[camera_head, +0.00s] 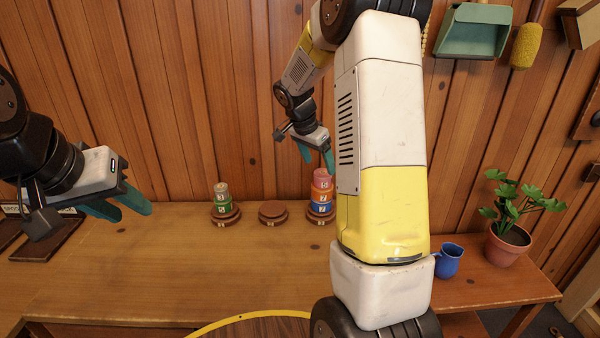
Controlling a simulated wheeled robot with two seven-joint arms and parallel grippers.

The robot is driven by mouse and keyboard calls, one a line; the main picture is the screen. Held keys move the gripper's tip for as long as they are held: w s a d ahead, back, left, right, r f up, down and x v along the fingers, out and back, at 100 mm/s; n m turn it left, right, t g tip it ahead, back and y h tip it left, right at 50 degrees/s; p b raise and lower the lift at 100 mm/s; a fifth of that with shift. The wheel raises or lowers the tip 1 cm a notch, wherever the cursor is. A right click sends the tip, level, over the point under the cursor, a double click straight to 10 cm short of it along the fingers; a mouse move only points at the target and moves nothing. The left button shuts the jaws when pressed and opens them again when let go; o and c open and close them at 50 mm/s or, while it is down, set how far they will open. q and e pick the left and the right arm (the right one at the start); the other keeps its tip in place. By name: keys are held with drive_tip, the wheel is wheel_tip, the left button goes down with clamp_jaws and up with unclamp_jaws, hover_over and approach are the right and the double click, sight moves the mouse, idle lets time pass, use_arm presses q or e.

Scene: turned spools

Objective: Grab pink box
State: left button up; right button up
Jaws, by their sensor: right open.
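A pink piece (322,178) sits on top of the right stack, above an orange piece (321,194) and a blue piece (320,208), on a round wooden base (320,219). No separate pink box shows; this piece is the only pink thing I see. My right gripper (318,158) is open and points down just above the pink piece, one teal finger close to its right upper side. Whether they touch I cannot tell. My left gripper (124,204) is open and empty, in the air at the left, far from the stacks.
A left stack (224,203) holds a beige piece above a green one. An empty round base (272,213) lies between the stacks. A blue mug (448,260) and potted plant (508,242) stand at right. My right arm hides part of the table (180,270); its left-front area is clear.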

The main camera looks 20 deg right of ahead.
sight(322, 172)
drive_tip(key=x, duration=0.6)
drive_tip(key=c, duration=1.4)
drive_tip(key=shift+c, duration=0.2)
drive_tip(key=shift+r, duration=0.2)
